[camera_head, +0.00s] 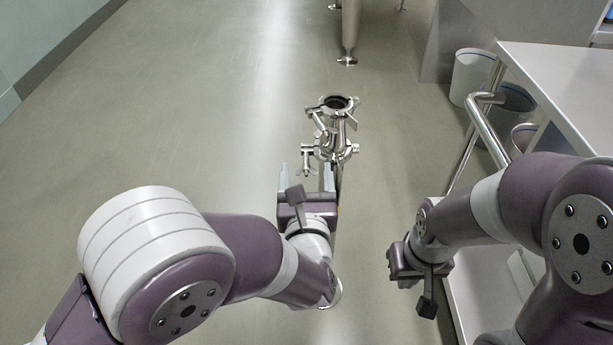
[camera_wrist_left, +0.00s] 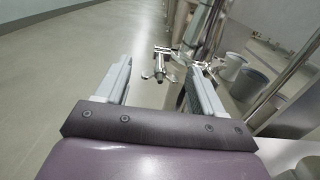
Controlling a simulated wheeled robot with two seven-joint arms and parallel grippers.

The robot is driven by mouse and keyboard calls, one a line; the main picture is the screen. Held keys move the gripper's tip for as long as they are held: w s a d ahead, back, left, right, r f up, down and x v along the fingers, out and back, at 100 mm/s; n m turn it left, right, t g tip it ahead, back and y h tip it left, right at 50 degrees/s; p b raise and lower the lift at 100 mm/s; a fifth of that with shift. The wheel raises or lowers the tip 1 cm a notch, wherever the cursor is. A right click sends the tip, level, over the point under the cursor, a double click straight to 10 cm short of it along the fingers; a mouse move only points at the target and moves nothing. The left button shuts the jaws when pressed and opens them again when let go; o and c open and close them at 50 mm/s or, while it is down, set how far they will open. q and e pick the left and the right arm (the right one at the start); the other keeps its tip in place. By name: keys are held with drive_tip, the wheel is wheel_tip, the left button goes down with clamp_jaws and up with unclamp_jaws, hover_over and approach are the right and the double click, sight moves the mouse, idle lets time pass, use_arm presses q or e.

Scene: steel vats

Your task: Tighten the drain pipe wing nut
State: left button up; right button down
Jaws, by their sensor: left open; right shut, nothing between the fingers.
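The steel drain pipe (camera_head: 338,128) stands upright near the middle of the head view, with an open round top and clamps around it. An upper wing nut (camera_head: 319,124) and a lower wing nut (camera_head: 307,160) stick out on its left side. My left gripper (camera_head: 306,172) is open and empty, just in front of the lower wing nut. In the left wrist view the wing nut (camera_wrist_left: 160,68) shows between and beyond the fingertips of my left gripper (camera_wrist_left: 160,66), apart from them. My right gripper (camera_head: 402,262) is shut and empty at lower right; its fingers are mostly hidden.
A steel table (camera_head: 565,85) with a tubular rail (camera_head: 473,125) stands at right, close to my right arm. Bins (camera_head: 472,76) stand beneath it. A steel leg (camera_head: 350,30) stands on the floor at the back. The floor left of the pipe is clear.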

use_arm(q)
drive_tip(key=c, duration=1.1)
drive_tip(key=shift+o, duration=0.2)
